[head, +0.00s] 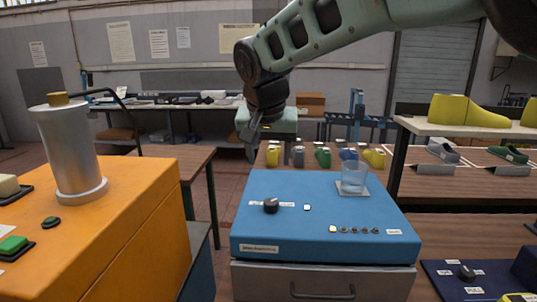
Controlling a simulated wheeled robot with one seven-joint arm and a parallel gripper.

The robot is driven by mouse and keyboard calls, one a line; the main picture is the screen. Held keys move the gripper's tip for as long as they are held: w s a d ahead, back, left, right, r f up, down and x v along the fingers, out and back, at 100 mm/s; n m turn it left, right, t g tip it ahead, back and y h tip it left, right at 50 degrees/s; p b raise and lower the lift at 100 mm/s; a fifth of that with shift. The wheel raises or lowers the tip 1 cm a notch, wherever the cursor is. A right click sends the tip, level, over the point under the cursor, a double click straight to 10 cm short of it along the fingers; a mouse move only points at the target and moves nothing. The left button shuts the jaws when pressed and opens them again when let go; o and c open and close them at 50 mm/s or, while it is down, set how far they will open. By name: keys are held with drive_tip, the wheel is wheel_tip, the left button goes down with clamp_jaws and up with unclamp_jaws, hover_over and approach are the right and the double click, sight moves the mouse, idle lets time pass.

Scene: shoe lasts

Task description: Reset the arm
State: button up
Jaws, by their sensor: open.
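My arm (330,30) reaches in from the upper right, and its wrist bends downward near the middle of the head view. My gripper (250,146) points down, above and behind the back left part of a blue machine box (285,225). It is open, and I see nothing between its fingers. It appears apart from the box. The fingers are small and dark in this view, so their exact gap is hard to make out.
An orange machine (140,210) with a metal cylinder (68,150) stands at left. A glass (353,176) and a black knob (271,205) are on the blue box. Shoe lasts (322,157) stand behind it. A shelf with yellow lasts (466,111) is at right.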

drive_tip(key=shift+s+r, duration=0.3)
drive_tip(key=shift+r, duration=0.3)
drive_tip(key=s+d+f+n+g, duration=0.1)
drive_tip(key=s+d+f, duration=0.3)
drive_tip(key=s, duration=0.6)
drive_tip(key=s+d+f+n+g, duration=0.2)
drive_tip(key=s+d+f+n, duration=0.2)
drive_tip(key=s+d, duration=0.3)
drive_tip(key=s+d+f+n+g, duration=0.1)
drive_tip(key=s+d+f+n, duration=0.2)
drive_tip(key=s, duration=1.2)
wheel_tip(320, 180, down, 3)
drive_tip(key=d, duration=0.2)
drive_tip(key=shift+d+f+g+y, duration=0.15)
drive_tip(key=shift+d+g+y, duration=0.15)
drive_tip(key=shift+y, duration=0.1)
